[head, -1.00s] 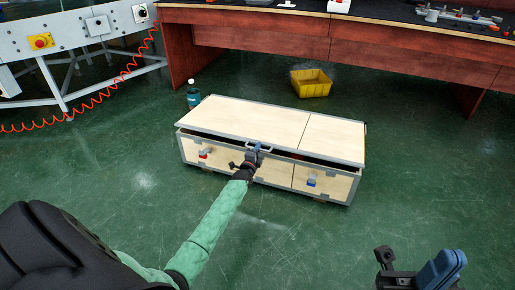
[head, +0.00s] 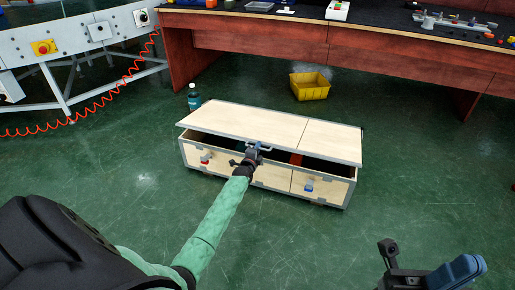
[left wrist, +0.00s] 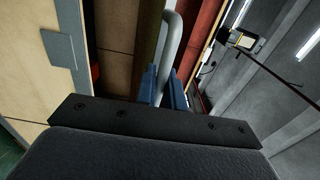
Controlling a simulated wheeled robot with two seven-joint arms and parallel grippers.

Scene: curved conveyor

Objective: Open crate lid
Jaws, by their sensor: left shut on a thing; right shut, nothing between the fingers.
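The wooden crate (head: 272,178) with metal edging stands on the green floor in the middle of the head view. Its pale lid (head: 268,124) is raised along the front, leaving a dark gap above the front wall. My left gripper (head: 258,147) is shut on the lid's handle (head: 265,148) at the middle of the front edge. In the left wrist view the blue fingers (left wrist: 165,88) close around the grey handle bar (left wrist: 170,45). My right gripper (head: 455,272) is shut and empty at the lower right, apart from the crate.
A yellow bin (head: 310,86) and a teal bottle (head: 194,97) stand behind the crate. A red-brown workbench (head: 380,55) runs along the back. A conveyor frame (head: 70,45) with a coiled red cable is at upper left. The floor right of the crate is clear.

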